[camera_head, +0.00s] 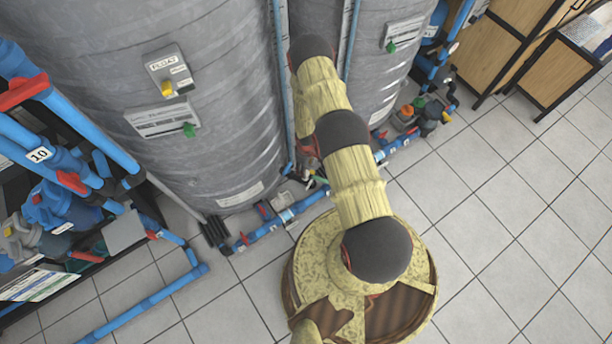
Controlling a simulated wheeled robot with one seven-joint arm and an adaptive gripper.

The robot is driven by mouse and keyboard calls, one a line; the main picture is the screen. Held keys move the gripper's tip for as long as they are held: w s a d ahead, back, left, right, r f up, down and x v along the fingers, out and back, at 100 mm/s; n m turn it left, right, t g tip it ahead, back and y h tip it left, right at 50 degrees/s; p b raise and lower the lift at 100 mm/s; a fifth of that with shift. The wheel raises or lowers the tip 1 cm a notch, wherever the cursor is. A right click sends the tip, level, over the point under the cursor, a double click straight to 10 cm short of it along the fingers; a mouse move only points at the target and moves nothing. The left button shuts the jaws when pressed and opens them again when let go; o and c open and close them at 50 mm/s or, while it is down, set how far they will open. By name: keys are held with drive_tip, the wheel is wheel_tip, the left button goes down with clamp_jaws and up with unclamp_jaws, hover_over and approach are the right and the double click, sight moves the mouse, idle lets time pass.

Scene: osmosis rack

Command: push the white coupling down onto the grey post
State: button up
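I cannot pick out the white coupling or the grey post in the head view. My arm, in a mottled yellow cover with dark joints, runs up the middle of the picture from my base and hides part of what lies behind it. My gripper cannot be made out beyond the far end of the arm. A small white band (287,215) sits on the blue floor pipe (262,230) left of my arm, but I cannot tell what it is.
Two large grey wrapped tanks (230,95) (385,45) stand behind my arm. A rack of blue pipes with red fittings (70,180) is at the left. Wooden cabinets (500,55) stand at the upper right. The tiled floor (510,220) at the right is clear.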

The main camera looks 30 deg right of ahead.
sight(307, 176)
drive_tip(key=shift+f, duration=0.8)
drive_tip(key=shift+b, duration=0.3)
wheel_tip(307, 176, down, 5)
drive_tip(key=b, duration=0.3)
drive_tip(key=shift+s+a+f, duration=0.1)
drive_tip(key=shift+f, duration=0.05)
drive_tip(key=shift+c, duration=0.6)
drive_tip(key=c, duration=1)
